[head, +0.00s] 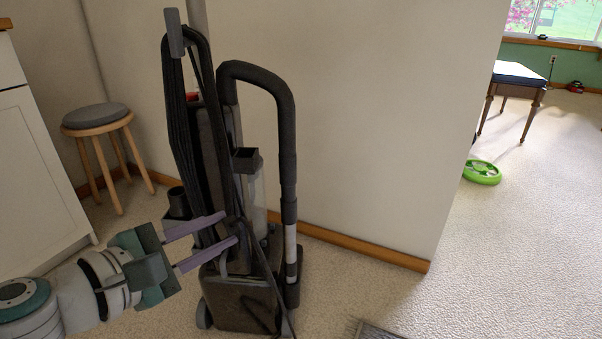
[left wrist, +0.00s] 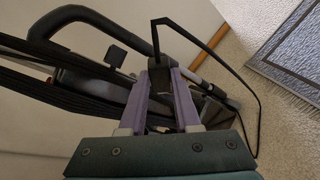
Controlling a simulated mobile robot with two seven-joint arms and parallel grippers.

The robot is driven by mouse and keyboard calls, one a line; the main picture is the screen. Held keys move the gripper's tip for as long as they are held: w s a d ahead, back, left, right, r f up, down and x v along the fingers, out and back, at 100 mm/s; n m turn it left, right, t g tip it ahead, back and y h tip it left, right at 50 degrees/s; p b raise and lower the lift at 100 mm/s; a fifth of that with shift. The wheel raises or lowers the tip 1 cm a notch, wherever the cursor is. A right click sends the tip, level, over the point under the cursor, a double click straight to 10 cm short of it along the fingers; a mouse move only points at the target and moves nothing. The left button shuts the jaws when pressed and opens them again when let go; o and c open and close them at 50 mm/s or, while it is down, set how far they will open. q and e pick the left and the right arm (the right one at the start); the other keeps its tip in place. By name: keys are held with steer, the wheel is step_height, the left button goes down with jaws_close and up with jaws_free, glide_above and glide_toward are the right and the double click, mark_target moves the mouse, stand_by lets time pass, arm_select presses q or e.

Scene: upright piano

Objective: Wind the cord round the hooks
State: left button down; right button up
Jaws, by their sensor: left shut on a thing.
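An upright vacuum cleaner (head: 240,298) stands on the carpet against the wall in the head view. A dark cord (head: 176,130) hangs in a thick bundle of long strands from the grey upper hook (head: 174,32) down the cleaner's left side. The lower hook cannot be made out behind my gripper. My left gripper (head: 230,228) is at the lower end of the bundle, its purple fingers shut on a small dark piece of cord. In the left wrist view, the fingers (left wrist: 162,72) pinch it, and a loose thin length (left wrist: 232,73) loops out to the right. My right gripper is out of view.
A curved black hose (head: 287,140) rises on the cleaner's right side. A stool (head: 98,118) and a white cabinet (head: 38,180) stand at left. A grey rug (head: 380,333) lies at the front. Open carpet stretches right, past the wall's corner.

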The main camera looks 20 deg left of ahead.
arm_select(q)
step_height(320, 180, down, 29)
steer(key=b, duration=2.8)
steer(key=s+a+b, duration=0.2)
steer(key=a, duration=0.6)
steer(key=s+a+b, duration=0.2)
steer(key=s+a, duration=0.1)
steer(key=a, duration=0.5)
steer(key=shift+a, duration=0.15)
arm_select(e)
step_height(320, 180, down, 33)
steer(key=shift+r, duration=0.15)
arm_select(q)
steer(key=shift+s, duration=0.1)
